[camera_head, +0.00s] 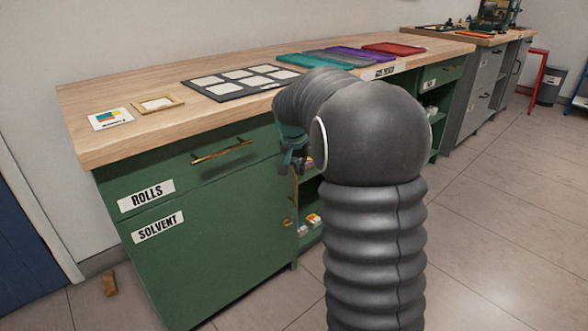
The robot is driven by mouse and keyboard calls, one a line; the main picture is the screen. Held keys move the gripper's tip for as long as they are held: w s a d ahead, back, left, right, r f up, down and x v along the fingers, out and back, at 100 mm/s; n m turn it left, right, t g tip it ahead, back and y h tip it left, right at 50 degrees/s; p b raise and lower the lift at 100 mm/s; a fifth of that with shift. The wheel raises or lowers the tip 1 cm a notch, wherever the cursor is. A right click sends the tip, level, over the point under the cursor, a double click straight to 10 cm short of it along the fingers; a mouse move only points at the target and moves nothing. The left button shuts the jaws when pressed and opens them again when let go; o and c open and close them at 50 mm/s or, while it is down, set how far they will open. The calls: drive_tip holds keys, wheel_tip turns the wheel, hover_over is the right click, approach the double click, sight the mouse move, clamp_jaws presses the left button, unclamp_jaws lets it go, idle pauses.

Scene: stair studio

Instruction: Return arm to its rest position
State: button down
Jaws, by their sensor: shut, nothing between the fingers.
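My arm, in dark grey ribbed covering, rises in the right middle of the head view and bends over to the left. My gripper (292,166) hangs at its end, pointing down, small and partly hidden behind the arm's elbow. It is shut and holds nothing. It shows in front of the green cabinet (215,235), below the edge of the wooden worktop (130,146). I cannot tell how far it is from the cabinet front.
The worktop holds a card (110,119), a small frame (157,104), a dark panel of pale squares (205,93) and coloured trays (393,49). A brass drawer handle (222,152) sticks out. Open shelves lie behind my gripper. Tiled floor (500,215) at right is clear.

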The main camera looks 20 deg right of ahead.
wheel_tip(320, 180, up, 8)
drive_tip(key=s+d, duration=0.1)
drive_tip(key=s, duration=0.2)
drive_tip(key=shift+r, duration=0.25)
drive_tip(key=shift+w, duration=0.1)
drive_tip(key=s+a+f+n+y, duration=0.1)
drive_tip(key=s+a, duration=0.4)
drive_tip(key=s, duration=0.5)
drive_tip(key=s+a+f+n+t+y, duration=0.1)
drive_tip(key=s+a+n, duration=0.3)
drive_tip(key=s, duration=0.7)
drive_tip(key=s+a+f+n+t, duration=0.1)
drive_tip(key=s+a+f+n, duration=0.1)
drive_tip(key=s+a, duration=0.5)
drive_tip(key=s+f, duration=0.1)
drive_tip(key=s, duration=0.2)
drive_tip(key=shift+s+n+y, duration=0.3)
drive_tip(key=shift+n+y, duration=0.1)
